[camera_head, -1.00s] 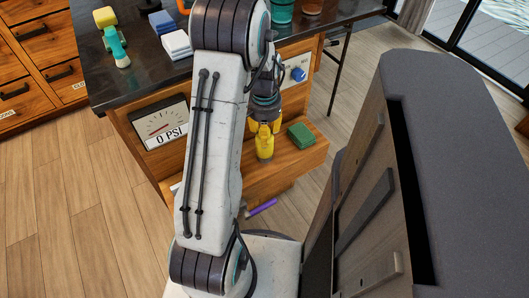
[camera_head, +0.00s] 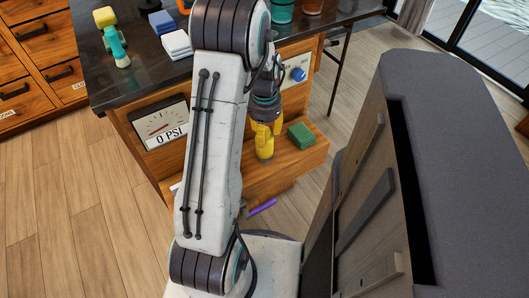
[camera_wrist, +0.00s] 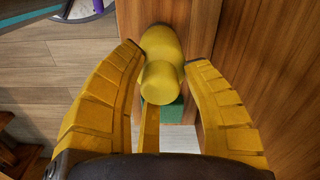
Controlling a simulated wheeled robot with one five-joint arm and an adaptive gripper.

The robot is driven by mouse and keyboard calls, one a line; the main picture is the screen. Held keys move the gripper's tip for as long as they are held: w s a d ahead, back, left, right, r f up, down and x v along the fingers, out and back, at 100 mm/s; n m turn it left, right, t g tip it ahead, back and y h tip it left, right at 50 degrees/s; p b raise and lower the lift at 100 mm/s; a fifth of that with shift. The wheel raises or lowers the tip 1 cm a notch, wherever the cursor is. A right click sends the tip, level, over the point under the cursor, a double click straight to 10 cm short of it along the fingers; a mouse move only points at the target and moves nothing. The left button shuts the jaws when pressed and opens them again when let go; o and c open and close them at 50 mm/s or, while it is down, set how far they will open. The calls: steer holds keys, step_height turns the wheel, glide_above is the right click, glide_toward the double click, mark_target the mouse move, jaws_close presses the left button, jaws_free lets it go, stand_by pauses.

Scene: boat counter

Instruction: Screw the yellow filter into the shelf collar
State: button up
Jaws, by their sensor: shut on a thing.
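The yellow filter (camera_head: 265,148) stands roughly upright at the low wooden shelf (camera_head: 285,165) on the counter's front. My gripper (camera_head: 267,127), with yellow fingers, is above it and shut on its upper part. In the wrist view, the filter (camera_wrist: 161,62) shows between the fingers of my gripper (camera_wrist: 166,62), its rounded end toward the camera. The collar cannot be made out, and the filter's lower end is hidden. I cannot tell how far it sits in the collar.
A green sponge (camera_head: 300,135) lies on the shelf just right of the filter. A gauge reading 0 PSI (camera_head: 165,125) and a blue knob (camera_head: 298,74) are on the counter's front. A purple object (camera_head: 262,207) lies below the shelf. Wood floor (camera_head: 90,215) is open at left.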

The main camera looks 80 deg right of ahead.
steer(key=shift+a+f+m, duration=0.2)
steer(key=shift+f+m, duration=0.05)
steer(key=shift+m, duration=0.45)
steer(key=shift+m, duration=0.9)
steer(key=o, duration=0.6)
steer(key=shift+c, duration=0.2)
steer(key=shift+o, duration=0.7)
steer(key=shift+d+r, duration=0.1)
steer(key=shift+d+n, duration=0.1)
steer(key=shift+n, duration=0.8)
steer(key=shift+r, duration=0.1)
